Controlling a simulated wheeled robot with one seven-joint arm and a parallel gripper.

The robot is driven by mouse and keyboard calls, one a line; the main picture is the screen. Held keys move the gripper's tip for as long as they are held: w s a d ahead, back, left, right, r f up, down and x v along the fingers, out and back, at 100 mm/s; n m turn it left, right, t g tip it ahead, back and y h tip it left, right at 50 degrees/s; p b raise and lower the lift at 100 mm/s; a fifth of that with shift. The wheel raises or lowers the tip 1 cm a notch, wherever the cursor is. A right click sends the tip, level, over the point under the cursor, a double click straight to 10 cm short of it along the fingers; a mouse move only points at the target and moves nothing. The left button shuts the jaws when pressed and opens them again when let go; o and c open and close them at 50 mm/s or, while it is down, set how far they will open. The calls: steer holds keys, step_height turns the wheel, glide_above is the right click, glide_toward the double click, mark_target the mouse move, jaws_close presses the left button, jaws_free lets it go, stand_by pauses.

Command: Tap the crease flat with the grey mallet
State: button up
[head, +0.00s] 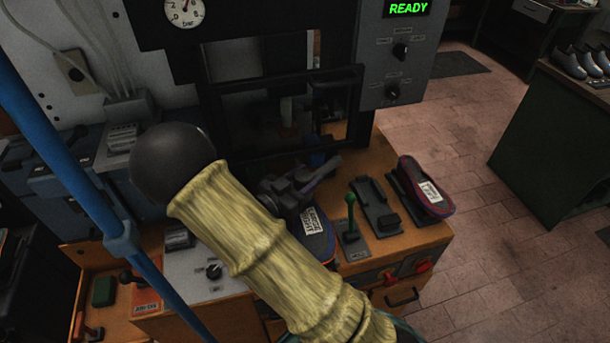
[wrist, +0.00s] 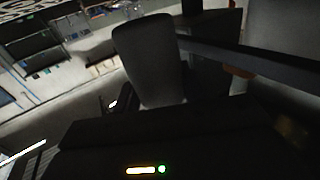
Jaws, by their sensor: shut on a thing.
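In the wrist view, the dark body of my gripper (wrist: 165,105) fills the lower part, with a small lit indicator. It is shut on the grey mallet (wrist: 150,55), seen as a large rounded grey block just ahead of it. A dark straight bar runs from behind the block to the right edge; I cannot tell whether it is the handle. The picture is dim, and the fingertips are not clear. In the head view, my sleeved arm crosses the middle, and I cannot make out the gripper or mallet for certain. The crease cannot be made out in either view.
The press (head: 280,110) stands at the back, its panel (head: 405,50) showing READY. On the wooden bench (head: 430,240) are a green-knobbed lever (head: 350,212), a dark labelled piece with red edging (head: 425,188) and a blue-edged labelled one (head: 318,238). A blue pole (head: 65,145) crosses the left.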

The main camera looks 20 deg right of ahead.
step_height(320, 180, down, 3)
steer(key=shift+b, duration=0.65)
jaws_close()
jaws_free()
step_height(320, 180, up, 6)
steer(key=p, duration=0.4)
steer(key=shift+f+p, duration=0.2)
steer(key=shift+p, duration=0.1)
step_height(320, 180, up, 5)
steer(key=p, duration=0.4)
